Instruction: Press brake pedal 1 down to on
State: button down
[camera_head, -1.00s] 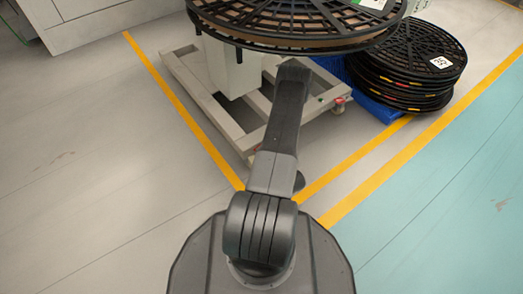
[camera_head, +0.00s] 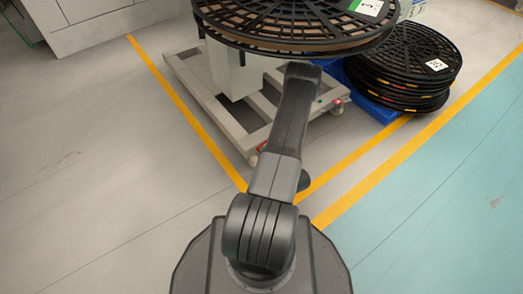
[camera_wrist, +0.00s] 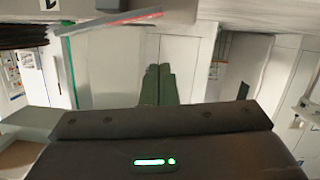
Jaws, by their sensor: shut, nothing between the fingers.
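A small red part (camera_head: 262,146) shows at the front corner of the grey wheeled stand (camera_head: 222,110), beside my arm, and another red part (camera_head: 337,102) is at its right corner. I cannot tell which, if either, is brake pedal 1. In the wrist view a pale bar with a red strip (camera_wrist: 137,18) crosses the top. My gripper (camera_wrist: 158,67) shows there as two dark green fingers side by side, shut and empty, apart from the bar in the picture. In the head view my gripper is hidden beyond my arm, under the reel.
A large black reel (camera_head: 262,28) with a tag marked 1 (camera_head: 368,7) overhangs the stand. Stacked black reels (camera_head: 405,60) lie on a blue base (camera_head: 375,107) at right. Yellow floor lines (camera_head: 185,110) border the stand. Floor at left (camera_head: 90,190) is clear.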

jog(key=p+v, duration=0.1)
jog(key=v, duration=0.5)
jog(key=shift+s+d+p, duration=0.2)
jog(key=shift+s+p, duration=0.15)
jog(key=shift+p, duration=0.05)
